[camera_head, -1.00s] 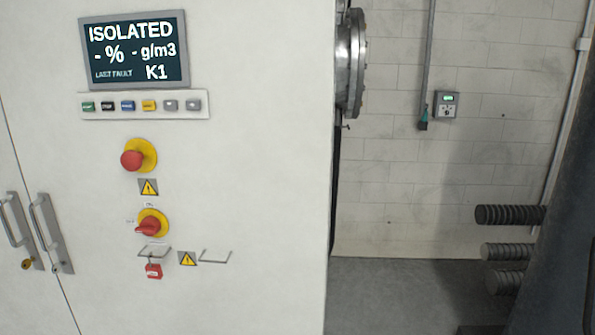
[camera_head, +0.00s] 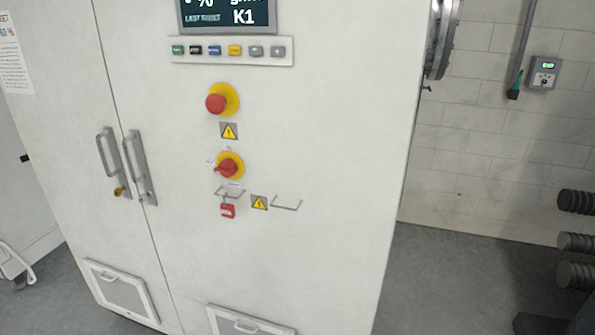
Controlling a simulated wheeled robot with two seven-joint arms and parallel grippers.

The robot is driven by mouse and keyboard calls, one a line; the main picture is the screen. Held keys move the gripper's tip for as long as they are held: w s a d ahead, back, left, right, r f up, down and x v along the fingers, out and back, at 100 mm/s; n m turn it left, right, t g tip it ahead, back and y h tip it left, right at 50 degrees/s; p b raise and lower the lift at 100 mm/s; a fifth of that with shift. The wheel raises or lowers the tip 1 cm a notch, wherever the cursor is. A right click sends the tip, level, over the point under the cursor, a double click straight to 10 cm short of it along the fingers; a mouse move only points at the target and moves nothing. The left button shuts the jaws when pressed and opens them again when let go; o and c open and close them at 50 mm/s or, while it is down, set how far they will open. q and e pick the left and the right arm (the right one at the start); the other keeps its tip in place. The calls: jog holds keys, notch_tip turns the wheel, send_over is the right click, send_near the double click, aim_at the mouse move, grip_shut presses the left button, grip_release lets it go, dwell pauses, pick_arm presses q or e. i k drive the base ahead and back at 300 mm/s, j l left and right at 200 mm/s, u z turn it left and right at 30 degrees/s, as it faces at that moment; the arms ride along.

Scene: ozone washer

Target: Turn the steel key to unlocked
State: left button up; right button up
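The white cabinet (camera_head: 320,120) fills the middle of the head view. Its two doors carry upright steel handles. A small steel key or lock (camera_head: 143,198) sits at the foot of the right handle (camera_head: 134,160). A brass-coloured key or lock (camera_head: 119,191) sits at the foot of the left handle (camera_head: 106,148). Both are too small to tell how they are turned. Neither of my grippers is in view.
A red rotary switch (camera_head: 228,167) on a yellow plate is below a red emergency button (camera_head: 217,103). A red padlock (camera_head: 227,211) hangs from a wire bracket. Vent panels (camera_head: 122,292) are low on the doors. Open grey floor (camera_head: 450,280) lies to the right.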

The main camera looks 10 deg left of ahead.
aim_at(143, 197)
jog(key=j+u, duration=0.15)
jog(key=u, duration=1.2)
